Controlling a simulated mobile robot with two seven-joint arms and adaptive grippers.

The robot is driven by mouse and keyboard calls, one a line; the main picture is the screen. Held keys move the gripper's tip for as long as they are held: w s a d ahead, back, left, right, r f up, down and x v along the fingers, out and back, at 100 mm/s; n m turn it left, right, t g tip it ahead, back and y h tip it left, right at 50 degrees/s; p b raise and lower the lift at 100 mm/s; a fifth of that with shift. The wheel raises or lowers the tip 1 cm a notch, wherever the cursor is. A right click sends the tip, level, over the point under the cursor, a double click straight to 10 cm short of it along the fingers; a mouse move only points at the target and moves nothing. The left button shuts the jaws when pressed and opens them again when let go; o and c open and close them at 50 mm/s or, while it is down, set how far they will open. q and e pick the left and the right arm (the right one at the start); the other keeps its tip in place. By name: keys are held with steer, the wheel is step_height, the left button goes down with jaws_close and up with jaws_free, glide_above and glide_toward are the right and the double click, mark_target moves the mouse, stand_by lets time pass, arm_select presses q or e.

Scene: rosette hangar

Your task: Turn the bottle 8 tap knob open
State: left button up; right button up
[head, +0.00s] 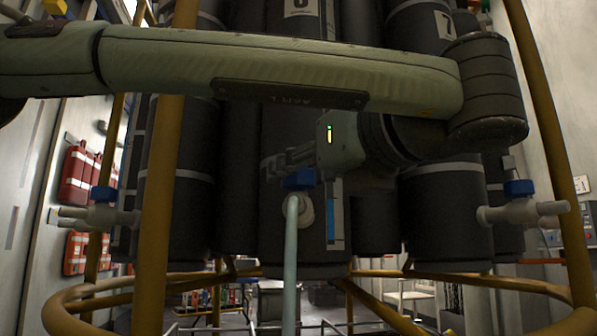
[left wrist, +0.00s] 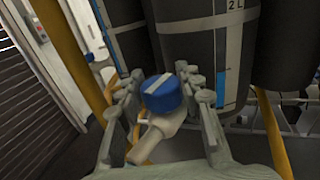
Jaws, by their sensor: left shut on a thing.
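The middle black bottle (head: 285,225) has a label at the top, cut off by the frame, that looks like an 8. Its tap has a blue knob (head: 299,181) above a pale spout. In the left wrist view the knob (left wrist: 161,93) is a blue cap with a white stripe, on a pale grey tap body (left wrist: 158,134). My left gripper (head: 284,167) reaches in from the right side of the picture, its arm crossing above. Its fingers (left wrist: 158,80) stand on both sides of the knob, shut on it. My right gripper is not in view.
Bottle 7 (head: 440,190) at right has its own blue-knobbed tap (head: 520,188); another tap (head: 103,194) is at left. A pale tube (head: 291,270) runs down from the middle spout. Yellow frame bars (head: 160,230) stand before the bottles. Red canisters (head: 80,175) hang at left.

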mark_target(308, 170)
arm_select(q)
steer(key=shift+f, duration=0.1)
steer(key=o, duration=1.2)
steer(key=v, duration=0.7)
steer(key=shift+s+d, duration=0.15)
steer(key=shift+s, duration=0.05)
